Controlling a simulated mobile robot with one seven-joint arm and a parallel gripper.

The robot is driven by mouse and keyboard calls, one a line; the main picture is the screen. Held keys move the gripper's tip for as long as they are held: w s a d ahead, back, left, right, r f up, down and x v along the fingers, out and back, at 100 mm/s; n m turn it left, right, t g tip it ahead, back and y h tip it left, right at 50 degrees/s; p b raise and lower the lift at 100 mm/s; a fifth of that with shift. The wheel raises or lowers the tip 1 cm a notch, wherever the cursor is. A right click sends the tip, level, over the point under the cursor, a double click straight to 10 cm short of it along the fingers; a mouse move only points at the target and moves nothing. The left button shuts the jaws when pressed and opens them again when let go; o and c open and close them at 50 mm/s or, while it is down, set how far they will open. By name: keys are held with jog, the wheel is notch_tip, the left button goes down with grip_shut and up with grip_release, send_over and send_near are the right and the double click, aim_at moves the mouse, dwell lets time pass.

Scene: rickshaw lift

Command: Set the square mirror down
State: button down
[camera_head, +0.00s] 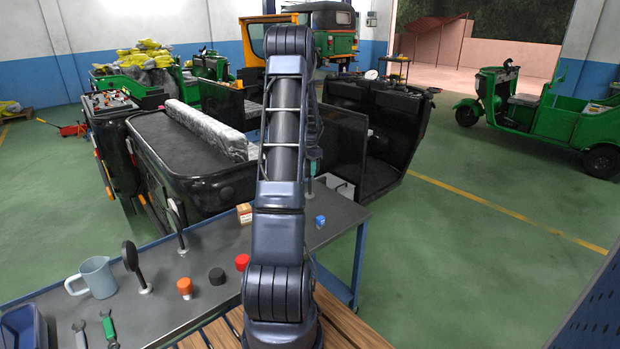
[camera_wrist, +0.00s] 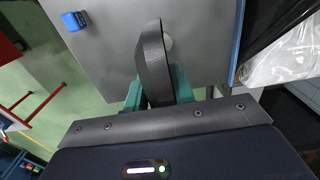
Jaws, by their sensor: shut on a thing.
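The square mirror (camera_wrist: 153,65) is a dark piece seen nearly edge-on in the wrist view, with a pale round part beside it. My gripper (camera_wrist: 158,88) has teal fingers on both sides of it and is shut on it, over the grey bench top. In the head view my gripper (camera_head: 314,155) shows partly behind my arm, above the far right part of the bench. A thin stem hangs below it there; most of the mirror is hidden. I cannot tell whether its base touches the bench.
The grey bench (camera_head: 340,222) also carries a blue cube (camera_head: 320,221), a small orange box (camera_head: 244,213), several caps, two standing mirrors (camera_head: 130,256) (camera_head: 176,215), a mug (camera_head: 97,277) and wrenches. Black vehicle bodies (camera_head: 380,130) stand behind. Open floor lies to the right.

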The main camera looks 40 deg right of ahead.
aim_at(310, 176)
jog(key=shift+f, duration=2.05)
jog(key=c, duration=1.2)
grip_release()
jog(key=shift+f, duration=0.1)
jog(key=shift+o, duration=0.2)
